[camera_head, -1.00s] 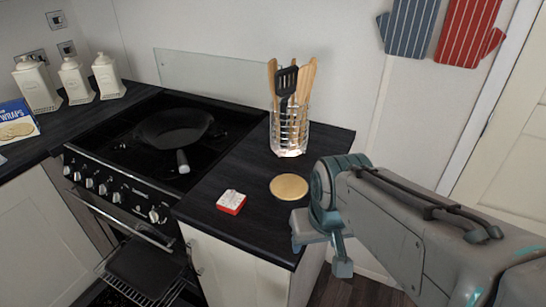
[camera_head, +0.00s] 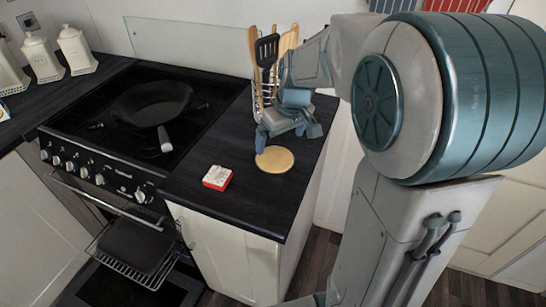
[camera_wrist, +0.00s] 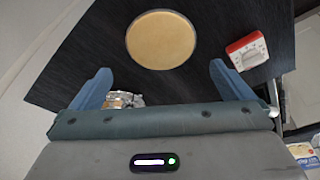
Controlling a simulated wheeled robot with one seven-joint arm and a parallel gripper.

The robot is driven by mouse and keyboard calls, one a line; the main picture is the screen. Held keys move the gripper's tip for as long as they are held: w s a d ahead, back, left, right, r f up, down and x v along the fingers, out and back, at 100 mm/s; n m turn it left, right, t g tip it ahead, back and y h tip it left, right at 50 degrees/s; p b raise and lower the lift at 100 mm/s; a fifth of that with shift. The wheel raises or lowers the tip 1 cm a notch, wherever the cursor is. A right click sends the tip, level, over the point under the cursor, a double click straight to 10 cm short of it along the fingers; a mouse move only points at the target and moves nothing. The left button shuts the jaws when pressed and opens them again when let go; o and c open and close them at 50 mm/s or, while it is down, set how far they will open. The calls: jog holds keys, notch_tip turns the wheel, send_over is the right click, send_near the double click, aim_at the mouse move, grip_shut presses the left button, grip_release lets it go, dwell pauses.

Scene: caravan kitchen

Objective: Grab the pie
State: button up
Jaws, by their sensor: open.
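The pie (camera_head: 275,160) is a flat, round, golden disc lying on the dark countertop to the right of the stove. In the wrist view the pie (camera_wrist: 161,39) is beyond the fingertips and centred between them, not touching either. My gripper (camera_head: 288,138) hangs over the far side of the pie, in front of the utensil holder. In the wrist view my gripper (camera_wrist: 160,75) has its two blue fingers spread wide with nothing between them.
A red and white box (camera_head: 217,178) lies left of the pie. A wire utensil holder (camera_head: 262,100) with wooden tools and a black spatula stands behind my gripper. A black pan (camera_head: 153,102) sits on the stove (camera_head: 110,130). The counter's front part is clear.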

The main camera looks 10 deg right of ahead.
aim_at(275, 157)
jog(key=x, duration=0.8)
jog(key=shift+a+f+p, duration=0.1)
jog(key=shift+f+p, duration=0.25)
jog(key=shift+p, duration=0.05)
jog(key=shift+c, duration=0.3)
jog(key=c, duration=0.7)
